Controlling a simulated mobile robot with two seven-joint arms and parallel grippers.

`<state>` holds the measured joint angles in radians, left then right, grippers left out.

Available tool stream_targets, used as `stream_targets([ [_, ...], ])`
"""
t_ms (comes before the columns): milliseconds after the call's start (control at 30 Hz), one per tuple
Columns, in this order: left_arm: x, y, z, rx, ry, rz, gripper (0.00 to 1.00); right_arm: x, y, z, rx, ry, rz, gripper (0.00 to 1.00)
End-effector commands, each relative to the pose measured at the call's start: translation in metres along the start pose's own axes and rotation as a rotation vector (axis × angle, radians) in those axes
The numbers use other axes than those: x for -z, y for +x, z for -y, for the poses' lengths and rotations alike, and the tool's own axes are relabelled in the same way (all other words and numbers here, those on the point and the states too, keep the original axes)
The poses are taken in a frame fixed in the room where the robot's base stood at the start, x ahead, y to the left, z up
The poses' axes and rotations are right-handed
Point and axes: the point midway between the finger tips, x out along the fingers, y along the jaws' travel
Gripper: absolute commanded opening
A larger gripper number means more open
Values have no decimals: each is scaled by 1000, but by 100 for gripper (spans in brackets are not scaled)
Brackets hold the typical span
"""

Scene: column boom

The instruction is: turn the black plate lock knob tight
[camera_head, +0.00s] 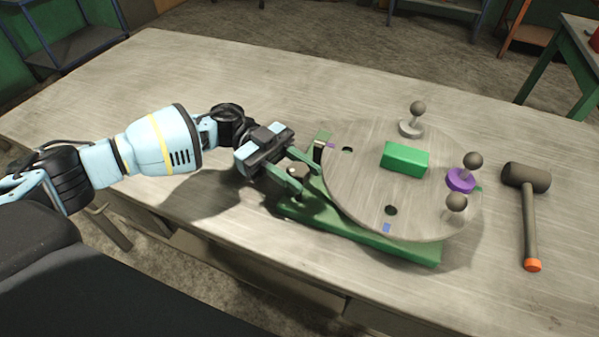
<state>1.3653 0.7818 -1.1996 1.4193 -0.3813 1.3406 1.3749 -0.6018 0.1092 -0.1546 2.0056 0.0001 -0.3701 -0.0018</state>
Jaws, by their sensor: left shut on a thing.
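My left gripper (305,173) reaches in from the left, low at the left edge of the round plate (350,195). Its two fingers are shut on a small dark knob (293,172) with a pale spot on top, which I take to be the black plate lock knob. The fingers hide most of it, so its turned position cannot be read. The plate lies flat on a green base (400,246). My right gripper is not in view.
On the plate are a green block (404,159), a purple collar (460,180), several grey ball-topped posts and dark holes. A mallet (526,178) with an orange handle end lies at the right. The workbench (150,75) is clear at the back left.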

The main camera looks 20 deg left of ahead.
Motion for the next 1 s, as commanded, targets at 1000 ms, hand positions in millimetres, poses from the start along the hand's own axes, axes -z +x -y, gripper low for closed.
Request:
stream_targets([
  [1000, 0, 0, 0, -399, 1, -17, 11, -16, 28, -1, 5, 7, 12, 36],
])
